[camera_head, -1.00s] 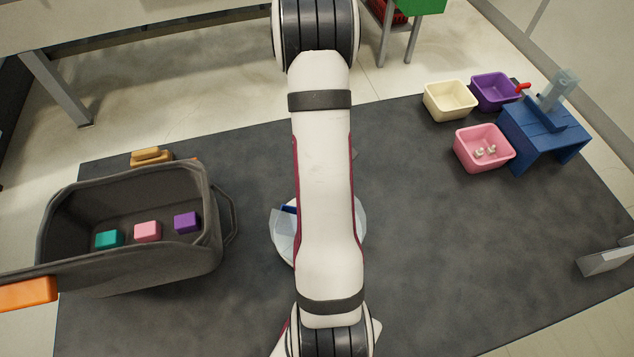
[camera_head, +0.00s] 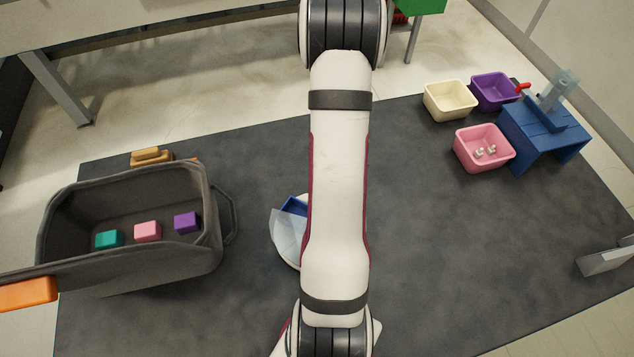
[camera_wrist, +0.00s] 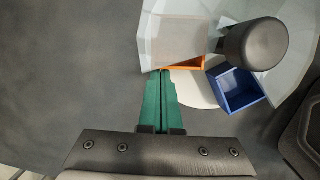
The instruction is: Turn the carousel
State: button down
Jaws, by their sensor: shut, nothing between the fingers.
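The carousel (camera_head: 283,243) is a pale round disc with translucent grey panels on the mat. In the head view my arm hides most of it; its left side and part of a blue bin (camera_head: 295,206) show. In the wrist view the carousel (camera_wrist: 180,30) fills the upper right, with the blue bin (camera_wrist: 237,92), an orange bin edge (camera_wrist: 188,64) and a dark round knob (camera_wrist: 256,45). My gripper (camera_wrist: 161,73) has green fingers, shut and empty. Its tips are at the orange bin's edge in the picture, left of the blue bin and knob; I cannot tell whether they touch.
A grey tote (camera_head: 215,250) with teal, pink and purple blocks stands left. Cream (camera_head: 450,100), purple (camera_head: 494,91) and pink (camera_head: 483,148) bins stand at the right beside a blue stand (camera_head: 545,138). The dark mat (camera_head: 440,260) is clear right of my arm.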

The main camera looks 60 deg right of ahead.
jog(key=w+d, duration=0.1)
jog(key=w, duration=0.1)
jog(key=w+d+r, duration=0.1)
jog(key=w, duration=0.1)
jog(key=shift+d+r, duration=0.15)
jog(key=shift+d, duration=0.05)
jog(key=w+a+v, duration=0.1)
jog(key=v, duration=0.8)
jog(key=shift+n, duration=0.4)
jog(key=x, duration=0.9)
jog(key=shift+s+a+f, duration=0.15)
jog(key=shift+f, duration=0.05)
jog(key=s, duration=0.1)
jog(key=s+a, duration=0.1)
jog(key=shift+s+a+f, duration=0.3)
jog(key=shift+s, duration=0.1)
jog(key=shift+s+a, duration=0.25)
jog(key=shift+s, duration=0.1)
